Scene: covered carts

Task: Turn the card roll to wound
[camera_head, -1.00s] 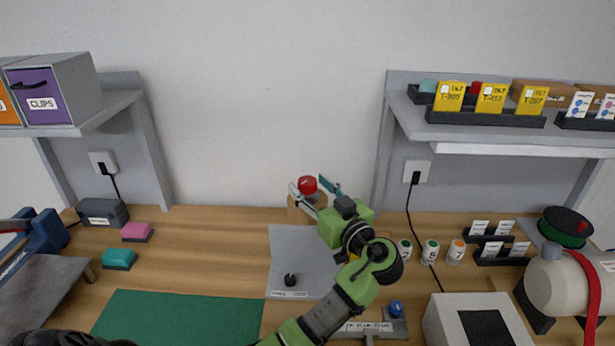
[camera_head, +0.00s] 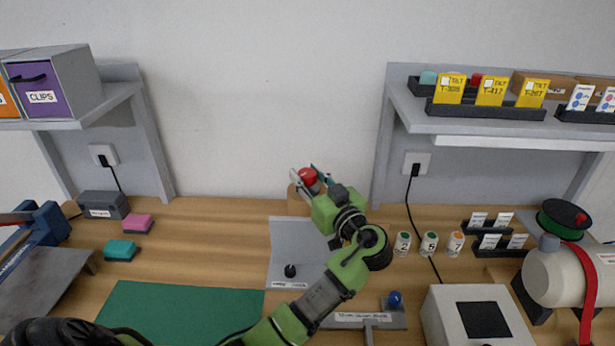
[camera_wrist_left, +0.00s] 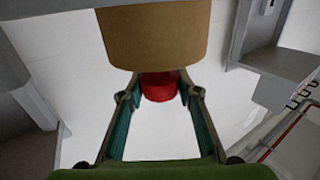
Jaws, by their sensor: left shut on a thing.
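The card roll (camera_head: 292,201) is a brown upright cylinder at the back of the bench against the wall, with a red knob (camera_head: 308,175) on top. In the left wrist view the brown roll (camera_wrist_left: 153,40) fills the top middle and the red knob (camera_wrist_left: 158,88) sits below it, between the fingertips. My left gripper (camera_head: 309,176) reaches in from the front and is shut on the red knob; its fingers also show in the left wrist view (camera_wrist_left: 158,92). The gripper hides much of the roll in the head view. Any mark for wound cannot be read. My right gripper is not in view.
A grey sheet (camera_head: 290,235) with a black knob (camera_head: 290,271) lies in front of the roll. Several small numbered pots (camera_head: 429,243) stand to the right. A shelf (camera_head: 470,125) with yellow cards overhangs the back right. A green mat (camera_head: 180,312) lies at front left.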

